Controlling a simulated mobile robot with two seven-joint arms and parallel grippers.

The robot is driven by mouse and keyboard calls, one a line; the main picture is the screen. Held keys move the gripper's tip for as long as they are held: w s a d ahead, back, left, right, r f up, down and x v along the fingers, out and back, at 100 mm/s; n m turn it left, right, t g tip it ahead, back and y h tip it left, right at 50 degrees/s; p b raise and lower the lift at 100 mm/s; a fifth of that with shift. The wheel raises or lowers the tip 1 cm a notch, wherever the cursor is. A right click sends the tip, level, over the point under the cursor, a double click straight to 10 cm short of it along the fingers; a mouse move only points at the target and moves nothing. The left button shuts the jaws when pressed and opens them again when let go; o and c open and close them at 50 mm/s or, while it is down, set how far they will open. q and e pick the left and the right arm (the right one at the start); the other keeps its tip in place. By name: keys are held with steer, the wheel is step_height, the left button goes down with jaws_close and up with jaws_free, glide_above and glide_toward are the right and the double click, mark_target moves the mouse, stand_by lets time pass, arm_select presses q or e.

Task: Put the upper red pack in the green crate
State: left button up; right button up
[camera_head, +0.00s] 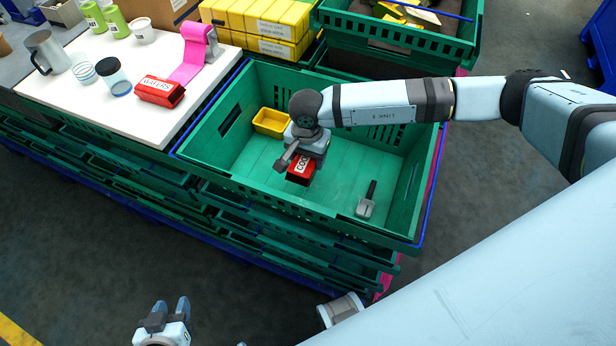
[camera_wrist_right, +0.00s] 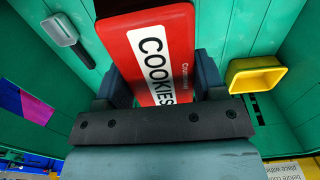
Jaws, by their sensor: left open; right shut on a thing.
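A red pack marked COOKIES (camera_head: 301,169) is between the fingers of my right gripper (camera_head: 297,158), over the inside of the green crate (camera_head: 270,88). In the right wrist view the cookies pack (camera_wrist_right: 155,50) fills the space between the fingers of my right gripper (camera_wrist_right: 165,85), which is shut on it. I cannot tell whether the pack touches the crate floor. A second red pack marked WAFERS (camera_head: 160,91) lies on the white table. My left gripper (camera_head: 168,308) is open and empty, low over the floor at the bottom of the head view.
In the crate are a yellow tray (camera_head: 271,122) and a grey tool with a dark handle (camera_head: 366,205). The white table (camera_head: 120,125) holds a pink roll (camera_head: 190,62), jars and a metal jug (camera_head: 46,52). Yellow packs (camera_head: 262,25) stand behind the crate.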

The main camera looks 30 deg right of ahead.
step_height(320, 180, down, 6)
steer(key=shift+r, duration=0.15)
steer(key=shift+f, duration=2.2)
steer(key=shift+f, duration=0.1)
steer(key=shift+f+b, duration=0.15)
steer(key=shift+b, duration=0.15)
steer(key=o, duration=1)
steer(key=shift+o, duration=0.2)
steer(key=shift+r, duration=0.2)
